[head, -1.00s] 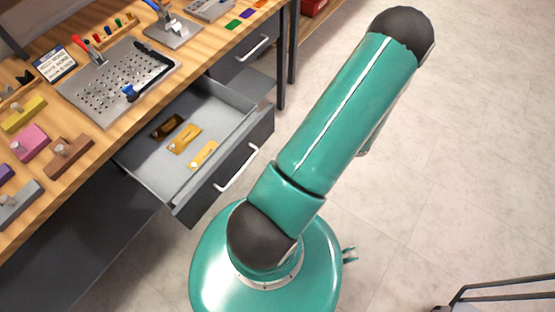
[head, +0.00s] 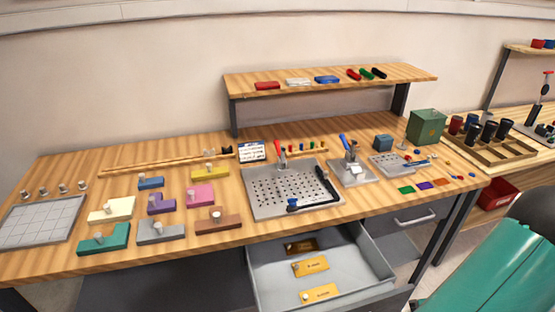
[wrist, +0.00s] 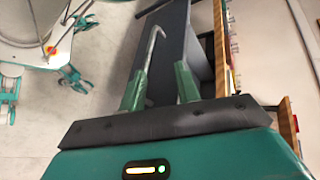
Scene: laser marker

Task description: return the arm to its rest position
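My gripper (wrist: 161,82) shows in the wrist view with its two green fingers apart and nothing visible held between them. Beyond the fingers is a dark grey drawer front with a pale bar handle (wrist: 150,52); the handle appears close to the left finger, and I cannot tell whether they touch. In the head view, only a teal and black part of my arm shows at the lower right, and the gripper is out of frame.
An open drawer (head: 262,285) juts out below the wooden workbench (head: 60,170), with labelled yellow plates (head: 311,265) inside. A perforated metal plate (head: 265,208) and several coloured blocks lie on the bench. A shelf (head: 345,77) stands behind. Pale floor shows in the wrist view.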

